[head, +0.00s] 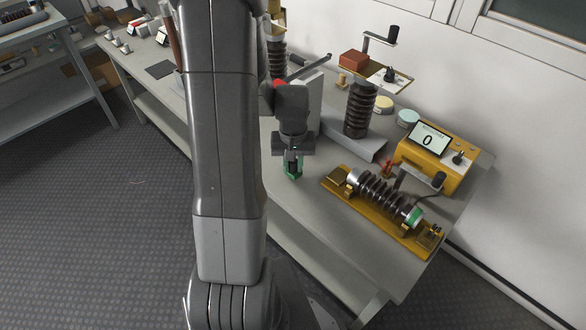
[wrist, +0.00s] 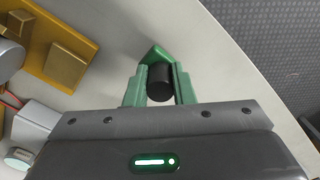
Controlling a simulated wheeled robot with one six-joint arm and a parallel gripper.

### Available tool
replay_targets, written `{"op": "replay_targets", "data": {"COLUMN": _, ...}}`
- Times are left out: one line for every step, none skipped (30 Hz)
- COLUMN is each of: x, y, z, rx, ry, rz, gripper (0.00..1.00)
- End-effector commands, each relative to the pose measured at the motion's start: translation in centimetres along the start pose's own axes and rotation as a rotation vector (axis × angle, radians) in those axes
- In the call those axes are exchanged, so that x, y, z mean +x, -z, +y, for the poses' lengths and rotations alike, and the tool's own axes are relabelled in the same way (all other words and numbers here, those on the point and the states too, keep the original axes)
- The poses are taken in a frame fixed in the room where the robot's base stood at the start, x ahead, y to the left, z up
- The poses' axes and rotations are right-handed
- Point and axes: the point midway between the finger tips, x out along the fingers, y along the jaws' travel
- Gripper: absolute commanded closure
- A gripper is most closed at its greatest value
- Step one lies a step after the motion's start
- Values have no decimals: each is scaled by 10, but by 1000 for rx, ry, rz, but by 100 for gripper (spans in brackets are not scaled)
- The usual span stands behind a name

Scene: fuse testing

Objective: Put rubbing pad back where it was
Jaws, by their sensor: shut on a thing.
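My gripper (head: 293,165) points down over the front part of the grey workbench (head: 312,212), left of the yellow fixture. In the wrist view my gripper (wrist: 159,80) is shut on a small dark cylinder, which I take for the handle of the rubbing pad (wrist: 160,84). A pointed green piece shows just past the cylinder and seems to belong to the pad. Green finger pieces stand on both sides of it. The pad's underside is hidden, and I cannot tell whether it touches the bench.
A yellow fixture (head: 332,185) holds a dark ribbed insulator (head: 382,192) lying down. A yellow meter (head: 455,170) reading 0 stands behind it. Another ribbed insulator (head: 360,110) stands upright on a grey stand. Teal (head: 408,118) and yellow (head: 383,104) discs lie at the back. Bench around my gripper is bare.

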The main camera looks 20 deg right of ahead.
Motion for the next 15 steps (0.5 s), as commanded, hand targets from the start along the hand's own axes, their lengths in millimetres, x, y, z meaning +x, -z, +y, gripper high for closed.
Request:
{"op": "replay_targets", "data": {"x": 11, "y": -1, "z": 0, "rx": 0, "ry": 0, "rz": -4, "gripper": 99}}
{"op": "replay_targets", "data": {"x": 14, "y": -1, "z": 0, "rx": 0, "ry": 0, "rz": -4, "gripper": 99}}
{"op": "replay_targets", "data": {"x": 18, "y": -1, "z": 0, "rx": 0, "ry": 0, "rz": -3, "gripper": 99}}
{"op": "replay_targets", "data": {"x": 20, "y": 0, "z": 0, "rx": 0, "ry": 0, "rz": -2, "gripper": 99}}
{"op": "replay_targets", "data": {"x": 20, "y": 0, "z": 0, "rx": 0, "ry": 0, "rz": -1, "gripper": 99}}
{"op": "replay_targets", "data": {"x": 20, "y": 0, "z": 0, "rx": 0, "ry": 0, "rz": 0, "gripper": 99}}
{"op": "replay_targets", "data": {"x": 19, "y": 0, "z": 0, "rx": 0, "ry": 0, "rz": 0, "gripper": 99}}
{"op": "replay_targets", "data": {"x": 19, "y": 0, "z": 0, "rx": 0, "ry": 0, "rz": 0, "gripper": 99}}
{"op": "replay_targets", "data": {"x": 19, "y": 0, "z": 0, "rx": 0, "ry": 0, "rz": 0, "gripper": 99}}
{"op": "replay_targets", "data": {"x": 19, "y": 0, "z": 0, "rx": 0, "ry": 0, "rz": 0, "gripper": 99}}
{"op": "replay_targets", "data": {"x": 19, "y": 0, "z": 0, "rx": 0, "ry": 0, "rz": 0, "gripper": 99}}
{"op": "replay_targets", "data": {"x": 20, "y": 0, "z": 0, "rx": 0, "ry": 0, "rz": 0, "gripper": 99}}
{"op": "replay_targets", "data": {"x": 22, "y": 0, "z": 0, "rx": 0, "ry": 0, "rz": 0, "gripper": 99}}
{"op": "replay_targets", "data": {"x": 23, "y": 0, "z": 0, "rx": 0, "ry": 0, "rz": 0, "gripper": 99}}
{"op": "replay_targets", "data": {"x": 22, "y": 0, "z": 0, "rx": 0, "ry": 0, "rz": 0, "gripper": 74}}
